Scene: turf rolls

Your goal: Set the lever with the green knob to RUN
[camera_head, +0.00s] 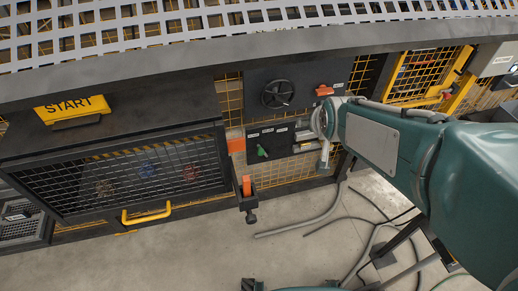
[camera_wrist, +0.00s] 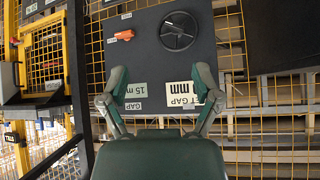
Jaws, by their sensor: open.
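The lever with the green knob (camera_head: 262,151) is on a small dark panel (camera_head: 278,137) below the handwheel in the head view. Small white labels sit along that panel's top, too small to read, so I cannot tell which position the lever points to. My gripper (camera_head: 311,146) is at the panel's right end, to the right of the green knob and apart from it. In the wrist view my gripper (camera_wrist: 161,88) has its two fingers spread, with nothing between them but dark panel and white gap plates. The green knob does not show there.
A black handwheel (camera_head: 278,94) and an orange-red handle (camera_head: 324,90) are above the lever panel. At left are a mesh guard with a yellow handle (camera_head: 147,213) and a yellow START sign (camera_head: 72,108). An orange-topped post (camera_head: 246,187) juts out below. Hoses lie on the floor.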

